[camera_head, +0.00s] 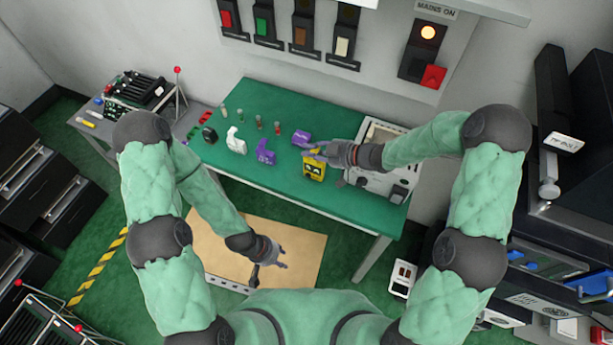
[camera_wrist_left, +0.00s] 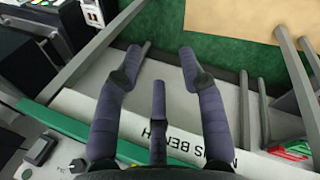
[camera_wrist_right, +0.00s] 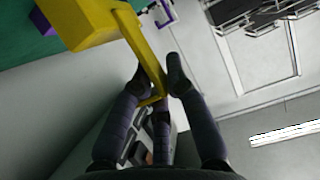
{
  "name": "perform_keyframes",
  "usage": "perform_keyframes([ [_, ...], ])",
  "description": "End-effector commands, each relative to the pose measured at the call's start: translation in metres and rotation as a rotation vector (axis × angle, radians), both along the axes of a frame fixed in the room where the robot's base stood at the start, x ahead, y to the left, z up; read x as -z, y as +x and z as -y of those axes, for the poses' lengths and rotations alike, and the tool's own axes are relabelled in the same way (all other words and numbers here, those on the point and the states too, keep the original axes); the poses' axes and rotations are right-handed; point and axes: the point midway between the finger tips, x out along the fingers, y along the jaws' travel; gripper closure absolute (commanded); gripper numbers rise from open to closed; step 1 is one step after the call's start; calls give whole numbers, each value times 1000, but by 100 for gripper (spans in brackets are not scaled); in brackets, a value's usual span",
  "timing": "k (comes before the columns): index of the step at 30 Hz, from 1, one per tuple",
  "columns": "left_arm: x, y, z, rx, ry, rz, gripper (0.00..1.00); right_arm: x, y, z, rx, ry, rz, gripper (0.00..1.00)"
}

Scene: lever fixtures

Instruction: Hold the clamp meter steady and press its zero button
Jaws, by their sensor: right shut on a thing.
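The yellow device (camera_head: 314,166), which looks like the clamp meter, is at the front right of the green bench. In the right wrist view, its yellow body (camera_wrist_right: 92,22) is at upper left and a thin yellow bar runs down from it between my fingers. My right gripper (camera_head: 309,151) is shut on that bar; it also shows in the right wrist view (camera_wrist_right: 158,75). The zero button cannot be made out. My left gripper (camera_head: 284,258) is low, apart from the bench, over the tan mat; in the left wrist view its fingers (camera_wrist_left: 164,60) are spread and empty.
The green bench (camera_head: 270,100) holds purple pieces (camera_head: 265,152), a white piece (camera_head: 236,142), a black piece (camera_head: 209,133) and a grey instrument (camera_head: 382,185) at the right. Wall levers stand behind it. The tan mat (camera_head: 300,240) lies on the floor in front.

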Motion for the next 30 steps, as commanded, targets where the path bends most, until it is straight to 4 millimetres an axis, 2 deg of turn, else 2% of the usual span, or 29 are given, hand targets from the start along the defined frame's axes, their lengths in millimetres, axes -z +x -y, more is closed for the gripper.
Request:
perform_keyframes([
  [1, 1, 0, 0, 0, 0, 0, 60, 14, -8, 0, -2, -13, -29, 100],
  [6, 1, 0, 0, 0, 0, 0, 60, 14, -8, 0, -2, -13, -29, 100],
  [10, 1, 0, 0, 0, 0, 0, 97, 15, -8, 1, -2, -14, -30, 100],
  [11, 1, 0, 0, 0, 0, 0, 100, 15, -8, 1, -2, -14, -30, 100],
  [30, 1, 0, 0, 0, 0, 0, 100, 15, -8, 1, -2, -14, -30, 100],
])
